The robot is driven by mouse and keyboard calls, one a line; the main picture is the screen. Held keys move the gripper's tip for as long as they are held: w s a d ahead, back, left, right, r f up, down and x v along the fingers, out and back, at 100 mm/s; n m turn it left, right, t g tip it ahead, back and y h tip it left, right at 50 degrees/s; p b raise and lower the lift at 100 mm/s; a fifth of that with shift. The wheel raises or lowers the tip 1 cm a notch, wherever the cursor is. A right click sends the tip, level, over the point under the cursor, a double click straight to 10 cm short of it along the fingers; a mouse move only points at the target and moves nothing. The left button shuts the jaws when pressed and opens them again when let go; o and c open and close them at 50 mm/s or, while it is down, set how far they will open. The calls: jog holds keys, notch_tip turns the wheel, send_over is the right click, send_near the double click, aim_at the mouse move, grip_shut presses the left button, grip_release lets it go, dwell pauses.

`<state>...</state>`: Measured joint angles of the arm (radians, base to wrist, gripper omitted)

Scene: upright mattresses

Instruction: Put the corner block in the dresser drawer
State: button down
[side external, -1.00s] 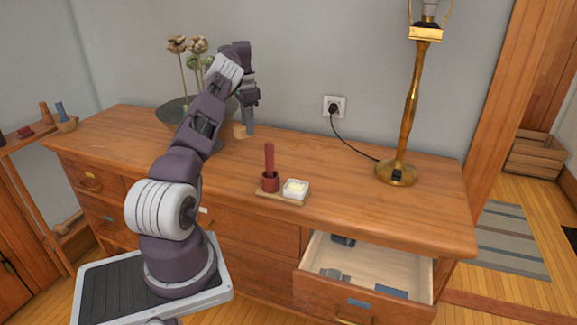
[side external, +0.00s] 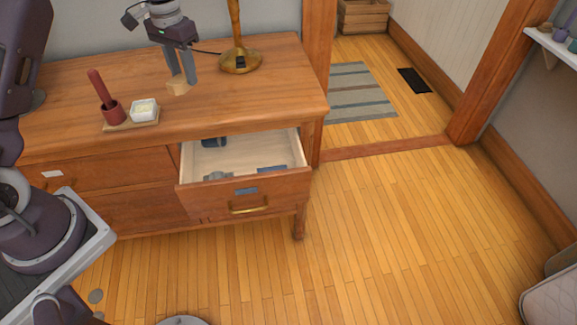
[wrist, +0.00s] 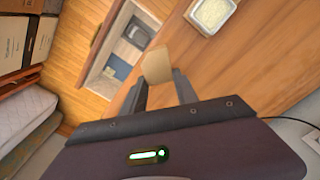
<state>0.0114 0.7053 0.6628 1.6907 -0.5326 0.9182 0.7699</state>
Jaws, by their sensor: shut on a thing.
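The corner block (side external: 179,88) is a small light-wood piece held between the fingertips of my gripper (side external: 181,78). In the wrist view the block (wrist: 156,65) sits between the two dark fingers, and my gripper (wrist: 160,78) is shut on it. It is over the dresser top (side external: 240,95), low, but I cannot tell whether it touches the wood. The dresser drawer (side external: 246,190) is pulled open, in front of and to the right of the block. Dark and blue-grey items lie in the drawer, which also shows in the wrist view (wrist: 103,86).
A brass lamp (side external: 240,60) stands behind my gripper to the right, its cord running left. A red-handled tool in a red cup (side external: 111,112) and a white dish (side external: 145,110) stand to the left. The drawer's middle has bare floor.

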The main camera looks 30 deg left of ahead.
jog(key=s+d+f+n, duration=0.2)
jog(key=d+f, duration=0.1)
jog(key=d, duration=0.9)
jog(key=w+d+f+n, duration=1)
jog(key=w+f, duration=0.1)
jog(key=w, duration=0.1)
jog(key=f, duration=1.4)
jog(key=shift+s+d, duration=0.15)
jog(key=shift+d, duration=0.15)
jog(key=shift+n, duration=0.3)
jog(key=shift+f, duration=2.3)
jog(key=shift+f, duration=0.25)
